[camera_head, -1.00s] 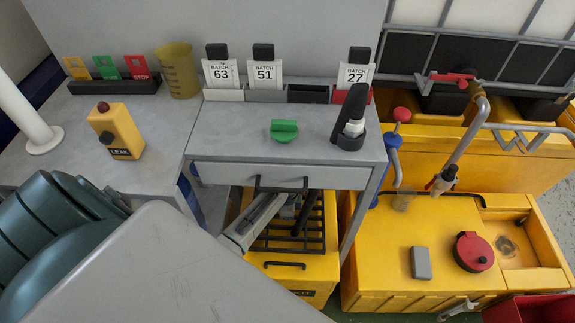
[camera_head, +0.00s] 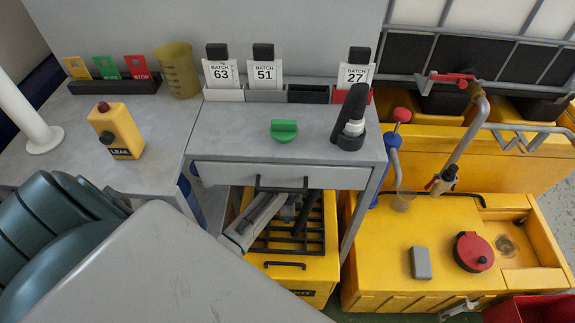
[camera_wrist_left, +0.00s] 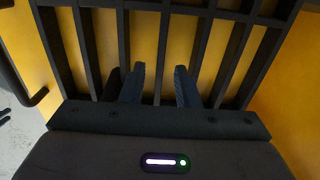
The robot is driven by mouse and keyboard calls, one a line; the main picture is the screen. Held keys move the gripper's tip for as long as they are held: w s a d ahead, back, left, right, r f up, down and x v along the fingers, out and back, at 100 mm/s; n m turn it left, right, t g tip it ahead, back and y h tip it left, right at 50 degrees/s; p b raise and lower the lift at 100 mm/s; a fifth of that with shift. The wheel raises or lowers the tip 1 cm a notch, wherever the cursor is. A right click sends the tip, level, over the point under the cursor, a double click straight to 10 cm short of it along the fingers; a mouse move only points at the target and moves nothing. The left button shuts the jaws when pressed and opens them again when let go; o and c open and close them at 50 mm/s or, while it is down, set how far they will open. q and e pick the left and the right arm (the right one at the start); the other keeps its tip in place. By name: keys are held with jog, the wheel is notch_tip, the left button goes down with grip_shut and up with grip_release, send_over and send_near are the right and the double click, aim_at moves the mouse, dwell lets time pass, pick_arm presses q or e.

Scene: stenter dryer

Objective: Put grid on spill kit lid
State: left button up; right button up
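The black grid (camera_head: 266,243) lies at the yellow spill kit box (camera_head: 318,285), in the space beneath the grey table's drawer. A dark handle shows on the box front, with a label partly reading KIT below it. The lid cannot be told apart clearly from the box. My left gripper (camera_head: 298,208) reaches down over the grid, partly hidden by the table. In the left wrist view, my left gripper (camera_wrist_left: 160,72) has its two fingers apart, with one bar of the grid (camera_wrist_left: 206,45) between them and a clear gap. My right gripper is not in view.
The grey table with its drawer (camera_head: 280,176) overhangs the box, and a table leg (camera_head: 362,210) stands at its right. A yellow tank (camera_head: 385,265) with a red cap stands to the right.

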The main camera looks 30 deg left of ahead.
pick_arm(q)
notch_tip(320, 180, up, 6)
jog(key=shift+f, duration=0.2)
jog(key=shift+r, duration=0.5)
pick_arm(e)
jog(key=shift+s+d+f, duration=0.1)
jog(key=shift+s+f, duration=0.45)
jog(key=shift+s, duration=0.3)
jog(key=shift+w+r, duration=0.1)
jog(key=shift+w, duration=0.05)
